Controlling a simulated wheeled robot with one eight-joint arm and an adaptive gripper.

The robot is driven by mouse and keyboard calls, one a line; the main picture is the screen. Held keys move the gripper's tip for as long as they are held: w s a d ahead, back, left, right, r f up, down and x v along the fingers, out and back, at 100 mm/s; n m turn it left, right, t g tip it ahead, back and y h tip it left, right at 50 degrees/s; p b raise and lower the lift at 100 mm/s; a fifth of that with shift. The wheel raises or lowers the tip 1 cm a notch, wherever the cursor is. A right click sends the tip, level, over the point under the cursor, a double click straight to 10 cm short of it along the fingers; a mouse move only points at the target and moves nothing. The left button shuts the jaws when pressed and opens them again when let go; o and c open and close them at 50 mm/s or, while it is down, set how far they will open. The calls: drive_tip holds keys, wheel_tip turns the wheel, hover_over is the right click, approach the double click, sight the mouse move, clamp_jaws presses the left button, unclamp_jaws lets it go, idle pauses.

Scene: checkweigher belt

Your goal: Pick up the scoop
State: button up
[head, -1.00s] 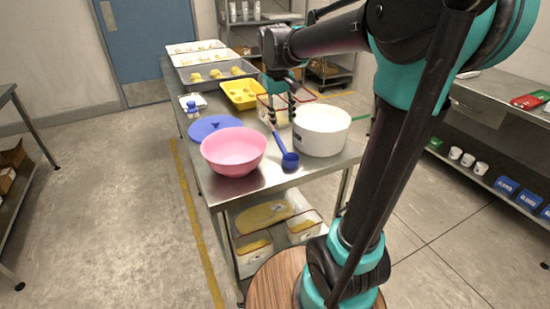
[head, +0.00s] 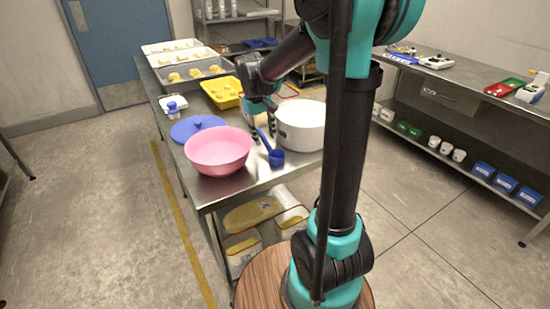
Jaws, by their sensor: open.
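The blue scoop (head: 276,157) lies on the steel table between the pink bowl (head: 218,150) and the white pot (head: 302,125). Its cup is toward the table's front edge and its handle points away, up to my gripper. My gripper (head: 262,136) is open and points down, with its dark fingers at the handle of the scoop. I cannot tell whether the fingers touch the handle.
A blue lid (head: 197,127) lies behind the pink bowl. A yellow tray (head: 222,92) and several pale trays stand farther back. The white pot stands close on the right of my gripper. Little table is bare at the front edge (head: 232,192).

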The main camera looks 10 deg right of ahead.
sight(267, 142)
drive_tip(key=shift+w+d+f, duration=0.1)
drive_tip(key=shift+d+f, duration=0.1)
drive_tip(key=shift+f, duration=0.65)
drive_tip(key=shift+w+d+f, duration=0.1)
drive_tip(key=shift+d+f, duration=0.05)
drive_tip(key=shift+f, duration=0.75)
drive_tip(key=shift+w+d+f, duration=0.1)
drive_tip(key=shift+d+f, duration=0.1)
drive_tip(key=shift+f, duration=0.65)
drive_tip(key=shift+c, duration=0.4)
clamp_jaws()
